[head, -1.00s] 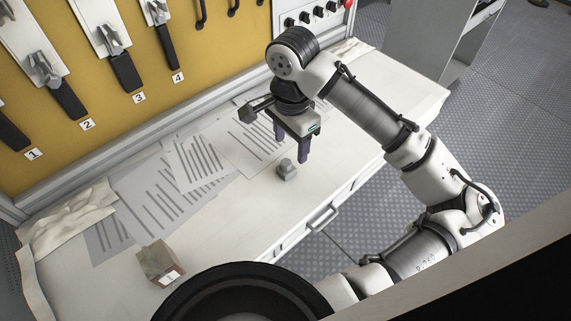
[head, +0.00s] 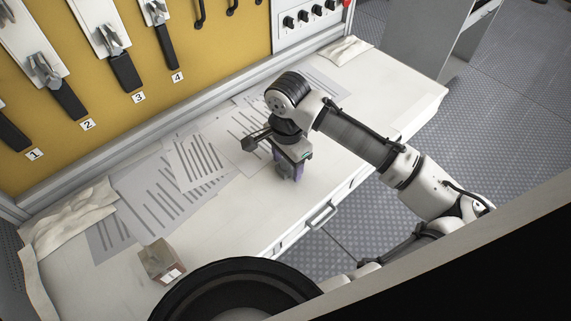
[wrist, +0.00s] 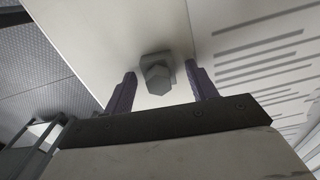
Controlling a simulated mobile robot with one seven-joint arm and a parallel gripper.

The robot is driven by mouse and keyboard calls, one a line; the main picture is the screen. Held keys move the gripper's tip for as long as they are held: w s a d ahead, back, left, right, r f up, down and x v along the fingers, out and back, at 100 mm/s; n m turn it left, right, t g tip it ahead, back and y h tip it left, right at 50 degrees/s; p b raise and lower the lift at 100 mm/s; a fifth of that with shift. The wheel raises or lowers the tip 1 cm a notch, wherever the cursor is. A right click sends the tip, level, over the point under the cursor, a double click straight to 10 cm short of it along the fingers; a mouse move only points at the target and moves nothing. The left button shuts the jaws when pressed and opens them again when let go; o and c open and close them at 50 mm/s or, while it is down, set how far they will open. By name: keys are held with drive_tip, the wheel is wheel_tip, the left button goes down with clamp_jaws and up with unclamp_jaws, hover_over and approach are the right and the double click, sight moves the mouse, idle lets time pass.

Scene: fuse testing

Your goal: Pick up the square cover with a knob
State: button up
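The square cover (wrist: 153,63) is small and grey, with a six-sided knob (wrist: 158,81) on top. It sits on the white worktop in the wrist view, between the two dark purple fingers of my gripper (wrist: 163,75). A gap shows on both sides, so the fingers appear apart from it. In the head view my gripper (head: 290,172) is low over the worktop near its front edge, pointing down. There the fingers hide the cover. My gripper is open.
Printed sheets (head: 150,207) lie on the worktop (head: 225,225) behind and left of my gripper. A small brown box (head: 156,259) stands at the front left. The worktop to the right is largely clear.

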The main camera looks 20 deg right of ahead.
drive_tip(key=c, duration=0.9)
drive_tip(key=shift+c, duration=0.2)
